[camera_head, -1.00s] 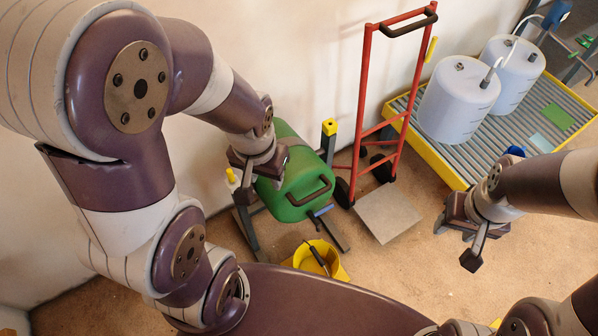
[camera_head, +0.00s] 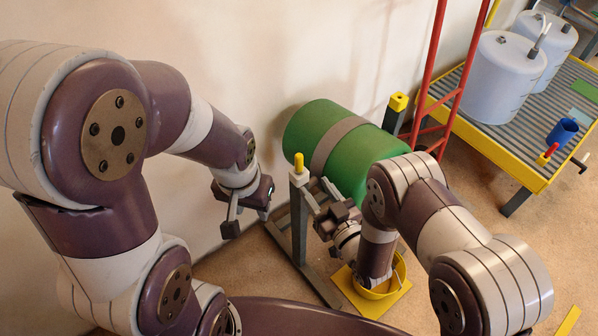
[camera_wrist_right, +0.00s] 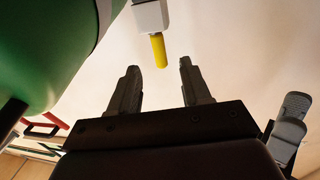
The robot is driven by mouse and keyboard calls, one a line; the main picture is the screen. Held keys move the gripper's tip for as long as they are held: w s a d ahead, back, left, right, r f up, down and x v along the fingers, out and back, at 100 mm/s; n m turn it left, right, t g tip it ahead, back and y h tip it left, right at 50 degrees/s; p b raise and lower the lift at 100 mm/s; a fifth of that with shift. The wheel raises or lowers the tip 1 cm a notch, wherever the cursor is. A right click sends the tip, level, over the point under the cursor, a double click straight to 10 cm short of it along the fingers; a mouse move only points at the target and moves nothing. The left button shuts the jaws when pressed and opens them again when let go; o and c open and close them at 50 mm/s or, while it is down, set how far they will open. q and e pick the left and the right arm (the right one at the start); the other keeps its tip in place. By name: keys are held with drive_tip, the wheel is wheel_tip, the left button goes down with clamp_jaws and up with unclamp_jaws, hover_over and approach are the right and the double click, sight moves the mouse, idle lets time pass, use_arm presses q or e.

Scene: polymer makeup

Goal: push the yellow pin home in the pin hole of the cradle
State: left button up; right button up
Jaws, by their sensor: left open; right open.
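The yellow pin (camera_head: 299,163) stands upright at the top of the grey cradle's near left post (camera_head: 299,215). In the right wrist view the pin (camera_wrist_right: 158,50) sticks out of the pale post end (camera_wrist_right: 151,15), beyond and between my open fingertips, not touching them. How deep it sits cannot be told. My right gripper (camera_head: 321,192) is open and empty beside the post, just right of the pin. My left gripper (camera_head: 247,213) is open and empty, left of the post. The green drum (camera_head: 325,145) lies in the cradle with a grey strap around it; my right arm covers its near end.
A yellow tray (camera_head: 393,299) with a round yellow container is on the floor below my right arm. A red hand truck (camera_head: 430,75) stands behind the drum.

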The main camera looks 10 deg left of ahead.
sight(301, 167)
drive_tip(key=b+x, duration=0.1)
drive_tip(key=x, duration=0.8)
drive_tip(key=shift+w+a, duration=0.1)
drive_tip(key=shift+w, duration=0.1)
drive_tip(key=shift+r, duration=0.1)
clamp_jaws()
